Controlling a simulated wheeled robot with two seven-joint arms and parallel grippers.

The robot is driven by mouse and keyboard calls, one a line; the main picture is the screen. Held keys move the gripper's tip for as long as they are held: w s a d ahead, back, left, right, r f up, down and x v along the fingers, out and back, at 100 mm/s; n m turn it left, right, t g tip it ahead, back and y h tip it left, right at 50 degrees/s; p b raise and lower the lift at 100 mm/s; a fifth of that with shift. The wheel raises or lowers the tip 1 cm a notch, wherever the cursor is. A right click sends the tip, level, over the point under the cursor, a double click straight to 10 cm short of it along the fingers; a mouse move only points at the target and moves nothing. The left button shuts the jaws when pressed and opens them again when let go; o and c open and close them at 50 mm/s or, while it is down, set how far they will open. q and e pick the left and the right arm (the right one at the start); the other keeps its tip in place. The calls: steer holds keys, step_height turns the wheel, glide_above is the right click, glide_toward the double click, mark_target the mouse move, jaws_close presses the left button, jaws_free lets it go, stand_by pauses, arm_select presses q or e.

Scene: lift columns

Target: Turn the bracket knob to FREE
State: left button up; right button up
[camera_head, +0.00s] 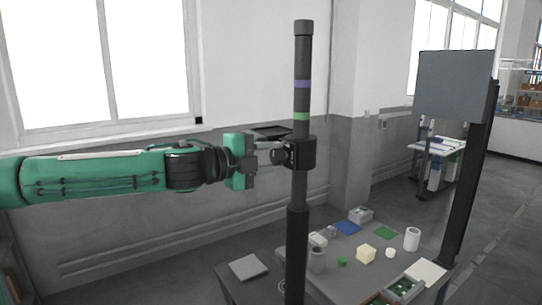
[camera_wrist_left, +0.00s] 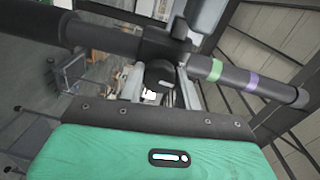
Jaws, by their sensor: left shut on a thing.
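A dark upright column (camera_head: 302,60) stands in the middle of the head view, with a purple band (camera_head: 302,84) and a green band (camera_head: 301,116). A black bracket (camera_head: 303,153) is clamped around it just below the green band. The round black knob (camera_head: 279,155) is on the bracket's left side and also shows in the left wrist view (camera_wrist_left: 160,74). My left gripper (camera_head: 270,153) reaches in level from the left and is shut on the knob. The knob's markings are too small to read. My right gripper is out of view.
A grey panel (camera_head: 455,84) on a dark post stands at right.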

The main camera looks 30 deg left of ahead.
arm_select(q)
steer(key=shift+n, duration=0.5)
steer(key=o, duration=1)
steer(key=shift+c, duration=0.2)
steer(key=shift+s+a, duration=0.1)
steer(key=shift+s, duration=0.05)
steer(key=shift+v, duration=1.15)
steer(key=b+v, duration=0.4)
steer(key=v, duration=0.7)
